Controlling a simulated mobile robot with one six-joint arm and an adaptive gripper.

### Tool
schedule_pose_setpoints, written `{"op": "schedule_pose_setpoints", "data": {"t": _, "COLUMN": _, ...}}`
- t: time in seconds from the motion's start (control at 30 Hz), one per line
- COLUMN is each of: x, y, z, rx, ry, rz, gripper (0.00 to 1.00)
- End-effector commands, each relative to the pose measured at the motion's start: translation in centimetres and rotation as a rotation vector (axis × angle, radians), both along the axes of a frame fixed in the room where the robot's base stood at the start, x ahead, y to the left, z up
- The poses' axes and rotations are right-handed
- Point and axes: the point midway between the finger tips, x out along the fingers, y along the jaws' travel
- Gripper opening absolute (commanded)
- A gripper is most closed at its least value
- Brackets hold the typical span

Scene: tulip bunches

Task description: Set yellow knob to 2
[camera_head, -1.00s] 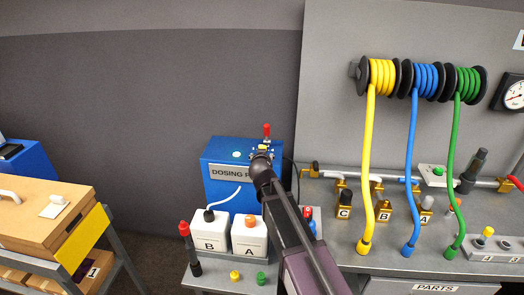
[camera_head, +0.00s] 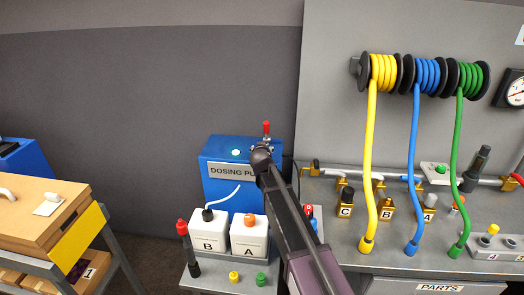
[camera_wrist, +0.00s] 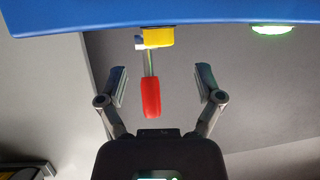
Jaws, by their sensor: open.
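The pump (camera_head: 222,190) stands in the head view left of centre.
White containers B (camera_head: 209,232) and A (camera_head: 249,236) stand before the pump. Another yellow knob (camera_head: 234,277) and a green one (camera_head: 261,279) sit on the shelf front. Yellow, blue and green hoses hang at the right. A cart with a box (camera_head: 38,215) is at the left.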

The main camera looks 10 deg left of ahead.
Motion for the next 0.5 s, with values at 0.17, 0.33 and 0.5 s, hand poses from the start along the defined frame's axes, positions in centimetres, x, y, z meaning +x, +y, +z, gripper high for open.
{"op": "schedule_pose_setpoints", "data": {"t": 0.17, "x": 2.7, "y": 0.2, "z": -1.3, "rx": -0.001, "ry": -0.001, "rz": -0.001, "gripper": 0.85}}
{"op": "schedule_pose_setpoints", "data": {"t": 0.33, "x": 4.2, "y": 0.3, "z": -1.8, "rx": 0.000, "ry": -0.001, "rz": 0.000, "gripper": 0.85}}
{"op": "schedule_pose_setpoints", "data": {"t": 0.5, "x": 4.9, "y": 0.4, "z": -2.0, "rx": 0.000, "ry": -0.001, "rz": 0.000, "gripper": 0.85}}
